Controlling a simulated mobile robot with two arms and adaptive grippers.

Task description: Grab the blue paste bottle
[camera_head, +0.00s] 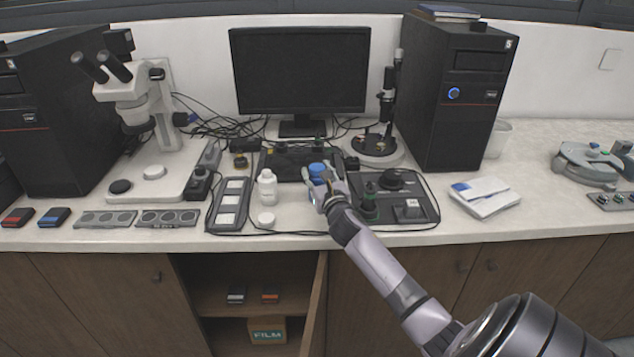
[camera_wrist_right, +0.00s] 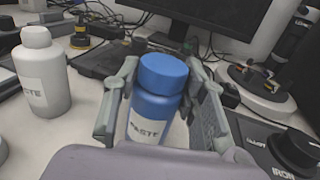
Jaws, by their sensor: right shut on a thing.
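The blue paste bottle (camera_wrist_right: 158,98) stands upright between the fingers of my right gripper (camera_wrist_right: 165,100) in the right wrist view, its label reading PASTE. In the head view its blue cap (camera_head: 317,169) shows just behind the right gripper (camera_head: 328,184), which hides most of the body. The right gripper is shut on the bottle, one finger on each side. The bottle appears at counter height; whether its base touches the counter is hidden. My left gripper is not in view.
A white paste bottle (camera_head: 267,187) stands just left, with a white round lid (camera_head: 266,219) in front. A soldering station (camera_head: 408,207) is close on the right. Papers (camera_head: 484,195) lie further right.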

